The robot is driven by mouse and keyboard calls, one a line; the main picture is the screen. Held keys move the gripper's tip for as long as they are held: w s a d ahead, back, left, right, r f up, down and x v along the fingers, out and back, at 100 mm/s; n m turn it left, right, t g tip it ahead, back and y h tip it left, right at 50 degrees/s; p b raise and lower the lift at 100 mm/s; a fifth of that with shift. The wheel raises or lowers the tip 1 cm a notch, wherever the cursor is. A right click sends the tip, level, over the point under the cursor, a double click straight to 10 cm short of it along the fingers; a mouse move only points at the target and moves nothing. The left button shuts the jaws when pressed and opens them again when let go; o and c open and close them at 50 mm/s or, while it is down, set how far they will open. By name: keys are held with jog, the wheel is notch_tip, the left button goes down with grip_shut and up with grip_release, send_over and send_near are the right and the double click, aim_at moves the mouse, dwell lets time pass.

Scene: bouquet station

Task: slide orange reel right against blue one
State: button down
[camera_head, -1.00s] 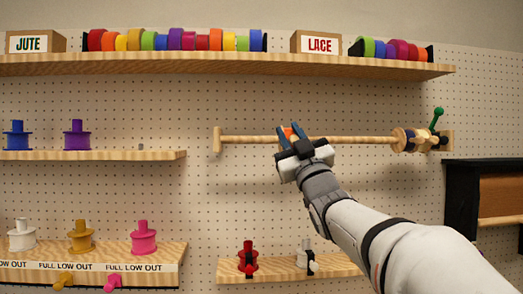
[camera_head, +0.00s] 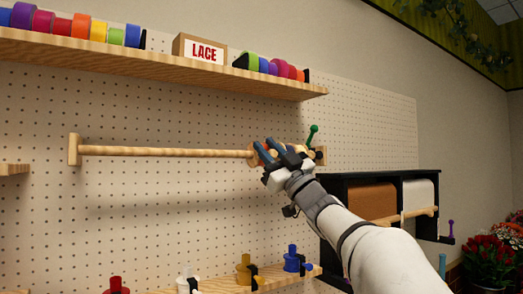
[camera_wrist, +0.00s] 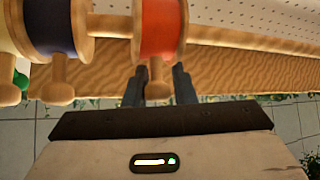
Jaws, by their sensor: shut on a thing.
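The orange reel (camera_wrist: 160,28) sits on the wooden rod (camera_head: 165,151), with a short wooden knob (camera_wrist: 157,82) sticking out toward my wrist. My gripper (camera_head: 266,147) is shut on this knob; in the wrist view, a finger stands on each side of it. The blue reel (camera_wrist: 50,28) is on the same rod, left of the orange one in the wrist view. A short stretch of bare rod shows between the two, so they are apart. In the head view my gripper hides most of both reels near the rod's right end.
A green handle (camera_head: 312,134) stands at the rod's right end. A shelf (camera_head: 160,75) with ribbon rolls and a LACE box (camera_head: 199,48) is above. A lower shelf (camera_head: 225,286) holds spools. A black paper-roll rack (camera_head: 341,190) is to the right, behind my arm.

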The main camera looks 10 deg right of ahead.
jog(key=shift+a, duration=0.1)
jog(key=c, duration=1.3)
grip_release()
jog(key=shift+a, duration=0.1)
jog(key=shift+s, duration=0.1)
jog(key=b+v, duration=0.2)
jog(key=v, duration=0.6)
jog(key=shift+b, duration=0.3)
jog(key=shift+r, duration=0.1)
